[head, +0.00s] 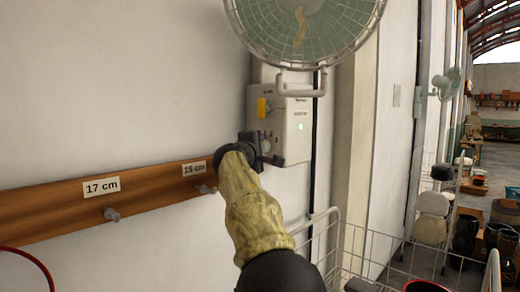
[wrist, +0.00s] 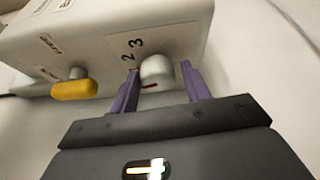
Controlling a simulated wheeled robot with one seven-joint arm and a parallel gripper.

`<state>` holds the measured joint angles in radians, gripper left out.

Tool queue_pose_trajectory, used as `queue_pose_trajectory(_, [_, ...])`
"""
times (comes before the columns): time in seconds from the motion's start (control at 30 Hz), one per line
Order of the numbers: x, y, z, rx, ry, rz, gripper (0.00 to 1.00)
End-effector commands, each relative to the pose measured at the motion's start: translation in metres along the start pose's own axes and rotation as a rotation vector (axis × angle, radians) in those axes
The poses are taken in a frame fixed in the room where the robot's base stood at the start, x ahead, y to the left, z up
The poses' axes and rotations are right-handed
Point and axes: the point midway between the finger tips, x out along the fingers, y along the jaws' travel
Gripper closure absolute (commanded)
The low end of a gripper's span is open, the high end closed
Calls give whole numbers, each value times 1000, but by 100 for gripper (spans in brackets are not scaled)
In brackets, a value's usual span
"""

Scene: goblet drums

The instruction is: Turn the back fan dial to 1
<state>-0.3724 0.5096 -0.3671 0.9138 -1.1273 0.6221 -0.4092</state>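The back fan (head: 302,25) is mounted on the wall above a pale control box (head: 297,118). In the wrist view, the small pale dial (wrist: 157,70) with a red mark sits on the box face, the printed 2 and 3 above and left of it. The red mark is on the dial's near side; I cannot tell exactly which number it faces. My gripper (wrist: 160,82) has its two purple fingers on either side of the dial, with small gaps apparently left; it looks open around it. In the head view my gripper (head: 252,150) is at the box's lower left.
A yellow knob (wrist: 74,89) sticks out left of the dial, close to my left finger. A wooden rail (head: 140,197) with pegs and labels runs along the wall. A white wire rack (head: 375,255) stands at lower right. Another fan (head: 446,84) is farther away.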

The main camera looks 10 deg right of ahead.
Motion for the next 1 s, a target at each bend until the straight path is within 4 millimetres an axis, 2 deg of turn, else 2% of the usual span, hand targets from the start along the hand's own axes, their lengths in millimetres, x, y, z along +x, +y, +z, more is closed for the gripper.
queue_pose_trajectory(0.33, [-1,2,0,0,2,3,41])
queue_pose_trajectory(0.47, [-8,1,-1,1,3,4,41])
queue_pose_trajectory(0.67, [-36,-2,-1,3,6,4,41])
queue_pose_trajectory(1.0, [-104,-3,-1,2,6,4,41])
